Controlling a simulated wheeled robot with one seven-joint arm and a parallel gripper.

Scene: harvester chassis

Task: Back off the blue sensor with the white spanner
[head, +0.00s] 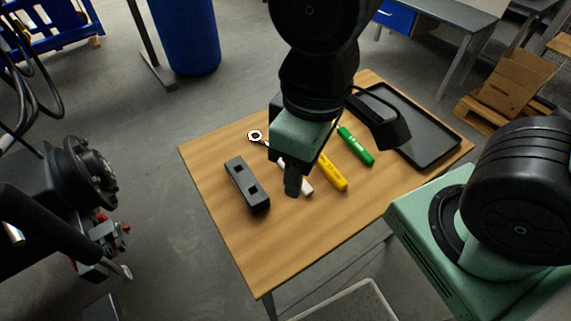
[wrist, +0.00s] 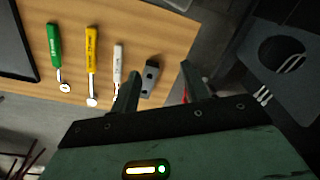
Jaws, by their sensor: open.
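The white spanner lies on the wooden table, its handle (head: 302,184) partly hidden behind my gripper in the head view and its ring head (head: 255,136) towards the table's far left. It also shows in the wrist view (wrist: 118,62), left of my fingers. My gripper (head: 292,183) is above the table near the spanner; the wrist view shows its two fingers (wrist: 160,77) apart, with nothing held between them. I cannot make out the blue sensor in either view.
A yellow-handled tool (head: 332,172) and a green-handled tool (head: 356,146) lie right of the spanner. A dark block with two square holes (head: 246,185) lies left of it. A black tray (head: 436,154) is at the table's right. Dark machinery (head: 60,185) stands at the left, across open floor.

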